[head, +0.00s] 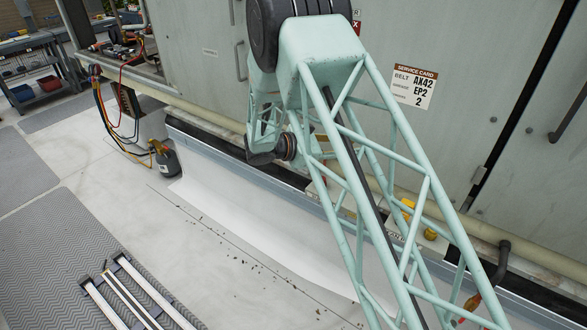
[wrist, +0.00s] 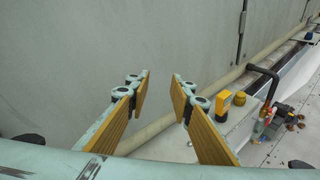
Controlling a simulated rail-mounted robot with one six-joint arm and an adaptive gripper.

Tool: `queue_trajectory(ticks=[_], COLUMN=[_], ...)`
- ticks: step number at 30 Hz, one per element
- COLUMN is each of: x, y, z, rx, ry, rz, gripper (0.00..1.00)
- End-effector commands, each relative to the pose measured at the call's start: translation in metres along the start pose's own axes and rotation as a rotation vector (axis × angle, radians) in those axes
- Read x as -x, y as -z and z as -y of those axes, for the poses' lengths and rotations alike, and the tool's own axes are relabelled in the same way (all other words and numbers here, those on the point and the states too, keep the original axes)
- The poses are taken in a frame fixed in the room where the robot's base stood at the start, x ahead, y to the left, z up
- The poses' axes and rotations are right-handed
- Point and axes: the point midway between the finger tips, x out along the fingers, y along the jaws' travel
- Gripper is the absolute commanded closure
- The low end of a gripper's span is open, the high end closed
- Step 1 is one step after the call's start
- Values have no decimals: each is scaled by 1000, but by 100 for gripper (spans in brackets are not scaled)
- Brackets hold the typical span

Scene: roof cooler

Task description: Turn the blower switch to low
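My gripper (wrist: 162,80) is open and empty in the wrist view, with its two yellow-padded fingers spread apart. It faces the grey-green cabinet wall (wrist: 75,45) of the cooler, and I cannot tell the distance to it. No blower switch can be made out in either view. In the head view my lattice arm crosses the middle of the picture and hides part of the cabinet (head: 450,60). My gripper does not show clearly there.
A service card (head: 414,84) is on the cabinet. A beige pipe (head: 215,113) runs along its base. Yellow fittings (wrist: 222,100) sit by the pipe. A dark elbow pipe (wrist: 266,76) stands at right. A workbench (head: 35,45) is at far left. White roof floor lies in front.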

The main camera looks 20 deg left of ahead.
Motion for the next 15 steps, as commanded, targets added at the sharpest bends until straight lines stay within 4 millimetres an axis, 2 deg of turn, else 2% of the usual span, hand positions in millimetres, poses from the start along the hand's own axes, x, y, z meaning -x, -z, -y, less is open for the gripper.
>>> queue_trajectory(ticks=[1,15], x=[5,51], y=[14,126], z=[-5,-44], rx=[18,168], ry=[-21,-222], rz=[5,62], gripper=[79,79])
